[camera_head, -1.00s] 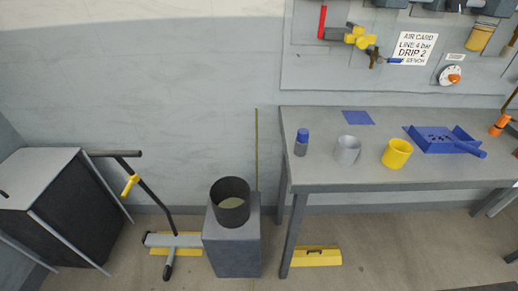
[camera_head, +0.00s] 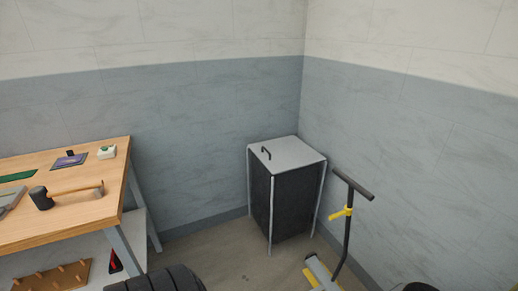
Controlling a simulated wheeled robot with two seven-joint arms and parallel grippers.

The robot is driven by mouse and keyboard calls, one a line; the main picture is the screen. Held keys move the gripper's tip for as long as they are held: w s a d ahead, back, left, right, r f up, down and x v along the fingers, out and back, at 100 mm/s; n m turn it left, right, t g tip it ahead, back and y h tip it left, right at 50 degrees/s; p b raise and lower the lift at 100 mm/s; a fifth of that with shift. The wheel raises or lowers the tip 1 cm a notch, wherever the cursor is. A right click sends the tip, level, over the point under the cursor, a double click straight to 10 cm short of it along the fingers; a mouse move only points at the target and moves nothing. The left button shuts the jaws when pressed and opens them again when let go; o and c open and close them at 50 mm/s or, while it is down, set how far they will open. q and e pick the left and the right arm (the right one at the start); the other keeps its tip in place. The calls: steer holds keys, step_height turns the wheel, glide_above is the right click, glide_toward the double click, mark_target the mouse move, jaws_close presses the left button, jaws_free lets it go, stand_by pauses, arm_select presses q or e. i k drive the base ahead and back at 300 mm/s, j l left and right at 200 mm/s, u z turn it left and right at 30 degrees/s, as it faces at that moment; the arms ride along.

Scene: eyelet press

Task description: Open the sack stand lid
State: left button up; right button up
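The sack stand (camera_head: 288,203) stands in the room's corner, a dark sack body inside a light metal frame. Its flat grey lid (camera_head: 290,153) lies shut on top. A small dark handle (camera_head: 266,153) rises from the lid near its left edge. Neither of my grippers shows in the view.
A wooden bench (camera_head: 75,205) with a mallet (camera_head: 65,194) stands at left. A yellow-and-black T-handled device (camera_head: 347,225) stands just right of the sack stand. A black tyre-like object (camera_head: 160,280) is at the bottom edge. Floor between bench and stand is clear.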

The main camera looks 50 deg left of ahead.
mark_target(284, 154)
steer(key=u, duration=1.5)
steer(key=i+z, duration=0.1)
steer(key=z, duration=0.25)
